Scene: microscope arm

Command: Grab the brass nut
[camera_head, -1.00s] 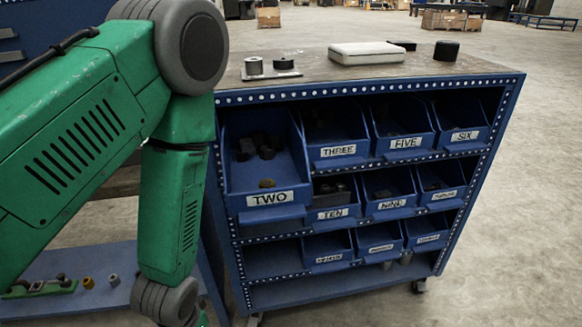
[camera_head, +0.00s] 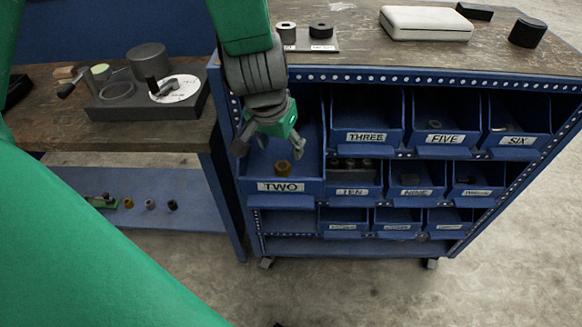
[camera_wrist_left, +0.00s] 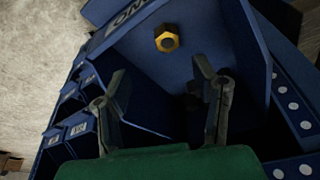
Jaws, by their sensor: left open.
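The brass nut (camera_head: 283,167) lies near the front of the blue bin labelled TWO (camera_head: 280,187). In the left wrist view the nut (camera_wrist_left: 166,38) is a gold hexagonal ring on the bin floor, close to the label wall. My left gripper (camera_head: 268,145) hangs over this bin, pointing down, with its fingers spread. In the left wrist view the gripper (camera_wrist_left: 160,76) is empty, and the nut shows beyond the fingertips, roughly between their lines, apart from both. The back of the bin is partly hidden by the gripper.
Bins labelled THREE (camera_head: 367,136) and TEN (camera_head: 353,191) adjoin on the right. The rack's top (camera_head: 350,50) carries a white case (camera_head: 427,23). A workbench (camera_head: 60,125) stands left; small parts, including a yellowish one (camera_head: 128,203), lie on its lower shelf.

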